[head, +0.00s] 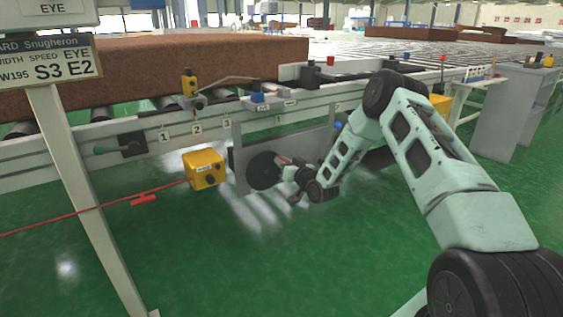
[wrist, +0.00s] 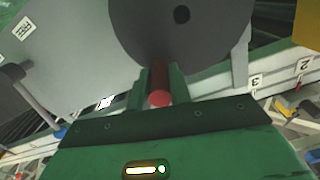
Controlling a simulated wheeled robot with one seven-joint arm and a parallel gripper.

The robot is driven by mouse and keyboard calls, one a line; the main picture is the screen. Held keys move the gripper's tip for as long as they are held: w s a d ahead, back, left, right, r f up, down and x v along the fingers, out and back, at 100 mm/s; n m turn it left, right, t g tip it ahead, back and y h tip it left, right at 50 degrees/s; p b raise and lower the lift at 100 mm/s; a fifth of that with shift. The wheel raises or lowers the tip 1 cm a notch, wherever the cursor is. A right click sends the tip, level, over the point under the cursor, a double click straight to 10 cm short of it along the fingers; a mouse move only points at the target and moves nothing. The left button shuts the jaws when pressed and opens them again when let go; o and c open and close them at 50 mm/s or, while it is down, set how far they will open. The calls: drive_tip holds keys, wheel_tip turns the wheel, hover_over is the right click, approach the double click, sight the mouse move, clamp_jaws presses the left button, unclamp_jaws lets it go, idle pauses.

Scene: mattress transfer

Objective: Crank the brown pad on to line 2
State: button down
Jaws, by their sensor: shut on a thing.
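The brown pad (head: 160,68) is a long block lying on the rollers at the upper left in the head view. Its right end stands near the grey stop hardware. Number plates 1 (head: 164,136), 2 (head: 197,130) and 3 (head: 227,124) sit on the rail below it. The crank is a dark disc (head: 263,170) in front of a grey panel, also large in the wrist view (wrist: 190,35). Its red handle (wrist: 159,97) lies between the two green fingers of my gripper (wrist: 160,80), which are shut on it. In the head view my gripper (head: 288,164) is small beside the disc.
A yellow box (head: 204,169) hangs left of the crank, with a red cord (head: 100,207) running to it. A sign on a post (head: 50,65) stands at the left. A grey cabinet (head: 511,108) stands at the right. The green floor in front is clear.

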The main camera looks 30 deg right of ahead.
drive_tip(key=shift+d+f+m+b, duration=0.1)
drive_tip(key=shift+d+f+m, duration=0.2)
drive_tip(key=shift+f+m, duration=1)
drive_tip(key=shift+d+f+m+b, duration=0.1)
drive_tip(key=shift+d+f+m, duration=0.3)
drive_tip(key=shift+m, duration=1.65)
drive_tip(key=shift+d+f+m+b, duration=0.15)
drive_tip(key=shift+f+m, duration=0.85)
drive_tip(key=shift+m, duration=0.65)
drive_tip(key=c, duration=1.3)
unclamp_jaws()
drive_tip(key=shift+r, duration=0.1)
drive_tip(key=s+p, duration=0.4)
drive_tip(key=s, duration=1.3)
drive_tip(key=shift+s+d+p, duration=0.2)
drive_tip(key=shift+d+p, duration=0.1)
